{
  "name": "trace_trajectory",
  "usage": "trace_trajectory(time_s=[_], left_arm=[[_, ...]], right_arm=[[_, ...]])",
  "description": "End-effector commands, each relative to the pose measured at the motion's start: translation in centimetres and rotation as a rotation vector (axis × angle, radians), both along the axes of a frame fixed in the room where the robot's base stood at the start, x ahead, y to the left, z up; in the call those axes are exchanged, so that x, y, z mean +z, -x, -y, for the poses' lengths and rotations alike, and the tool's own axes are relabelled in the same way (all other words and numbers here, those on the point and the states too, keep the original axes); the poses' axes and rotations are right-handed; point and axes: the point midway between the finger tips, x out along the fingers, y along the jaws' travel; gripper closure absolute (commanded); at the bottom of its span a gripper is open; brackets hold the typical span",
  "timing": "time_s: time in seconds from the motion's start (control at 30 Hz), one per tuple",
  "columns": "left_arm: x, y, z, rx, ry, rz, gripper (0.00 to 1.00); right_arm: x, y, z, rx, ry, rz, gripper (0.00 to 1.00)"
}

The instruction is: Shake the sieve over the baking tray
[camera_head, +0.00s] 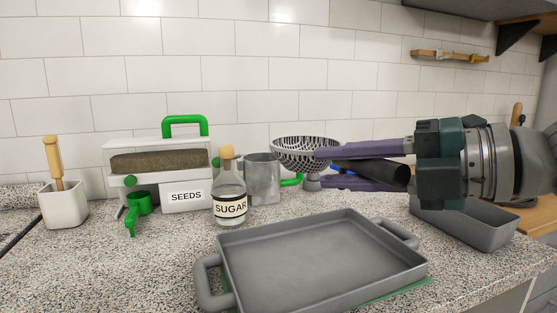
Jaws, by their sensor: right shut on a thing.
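The sieve (307,157) is a bowl with a black-and-white mesh pattern, behind the tray's back edge in this view. A thick dark handle (375,174) runs from near the bowl to the right. My right gripper (324,168) comes in from the right with its purple fingers above and below this handle and is shut on the sieve. The fingers partly hide the bowl's right side. The baking tray (325,262) is grey, rectangular and looks empty, with a handle at each end. It lies in front on the speckled counter. My left gripper is not in view.
A seeds dispenser (185,199) with green handles, a corked sugar bottle (230,205) and a grey metal mug (262,180) stand left of the sieve. A white pot (63,206) stands far left. A grey loaf tin (485,226) lies right, below my right arm.

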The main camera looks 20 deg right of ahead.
Motion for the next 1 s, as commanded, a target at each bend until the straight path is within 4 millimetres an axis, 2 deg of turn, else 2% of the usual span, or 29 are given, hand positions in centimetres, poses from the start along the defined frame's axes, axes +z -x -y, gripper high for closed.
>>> trace_trajectory(time_s=[0.03, 0.07, 0.1, 0.17, 0.3, 0.33, 0.37, 0.4, 0.47, 0.6, 0.63, 0.67, 0.7, 0.77, 1.0], left_arm=[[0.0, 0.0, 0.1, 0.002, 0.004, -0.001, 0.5], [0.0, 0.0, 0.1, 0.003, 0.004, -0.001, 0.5], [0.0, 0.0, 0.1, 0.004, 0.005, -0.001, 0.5], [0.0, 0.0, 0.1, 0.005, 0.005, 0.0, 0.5], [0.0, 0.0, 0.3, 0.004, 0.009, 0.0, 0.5], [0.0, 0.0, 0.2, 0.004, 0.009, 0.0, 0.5], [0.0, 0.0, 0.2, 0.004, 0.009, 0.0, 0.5], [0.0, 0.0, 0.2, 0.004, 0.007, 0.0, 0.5], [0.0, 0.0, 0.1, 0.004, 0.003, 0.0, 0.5], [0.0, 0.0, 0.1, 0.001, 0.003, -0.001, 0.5], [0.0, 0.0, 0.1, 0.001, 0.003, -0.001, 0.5], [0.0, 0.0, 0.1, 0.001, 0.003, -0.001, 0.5], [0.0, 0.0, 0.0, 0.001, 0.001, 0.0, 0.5], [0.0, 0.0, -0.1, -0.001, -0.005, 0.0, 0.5], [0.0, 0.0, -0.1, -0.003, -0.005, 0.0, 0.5]], right_arm=[[-0.1, 0.1, -0.5, 0.001, -0.002, -0.004, 1.0], [0.0, -0.1, 0.2, -0.005, 0.006, 0.001, 1.0], [0.2, -0.3, 1.7, -0.01, 0.015, 0.007, 1.0], [0.1, -0.2, 3.0, -0.008, 0.01, 0.004, 1.0], [-0.2, 0.2, -0.5, 0.003, -0.006, -0.007, 1.0], [-0.1, 0.1, -0.5, 0.001, -0.002, -0.004, 1.0], [0.0, -0.1, 0.2, -0.005, 0.006, 0.001, 1.0], [0.2, -0.3, 1.7, -0.01, 0.015, 0.007, 1.0], [0.1, -0.2, 3.0, -0.008, 0.01, 0.004, 1.0], [-0.2, 0.2, -0.5, 0.003, -0.006, -0.008, 1.0], [-0.1, 0.1, -0.5, 0.001, -0.002, -0.004, 1.0], [0.0, -0.1, 0.2, -0.005, 0.006, 0.001, 1.0], [0.2, -0.3, 1.7, -0.01, 0.014, 0.008, 1.0], [0.1, -0.2, 3.0, -0.008, 0.01, 0.004, 1.0], [0.0, 0.0, 2.7, -0.001, 0.003, -0.001, 1.0]])
